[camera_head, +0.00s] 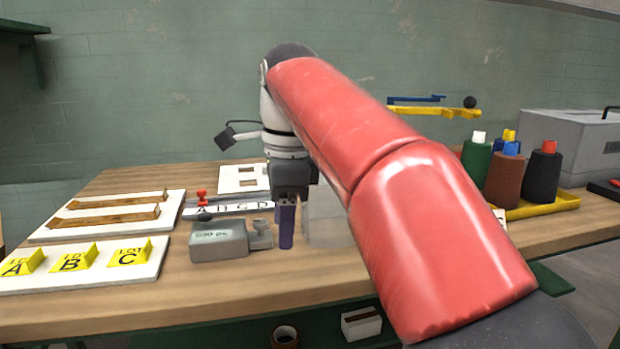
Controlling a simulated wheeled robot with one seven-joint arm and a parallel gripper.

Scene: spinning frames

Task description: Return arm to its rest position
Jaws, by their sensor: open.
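My arm (400,180), in red covers, reaches from the lower right up and over the wooden table. My gripper (287,204) points down above the middle of the table, with its jaws open. A dark purple upright piece (286,228) shows right at the fingertips. I cannot tell whether the fingers touch it. Just left of it is a grey box-shaped device (220,241) with a label and a knob. A clear, pale block (328,217) stands to the right, partly hidden by my arm.
White boards with wooden strips (105,213) and yellow lettered markers (74,259) lie at left. The table's front strip (180,305) is bare.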

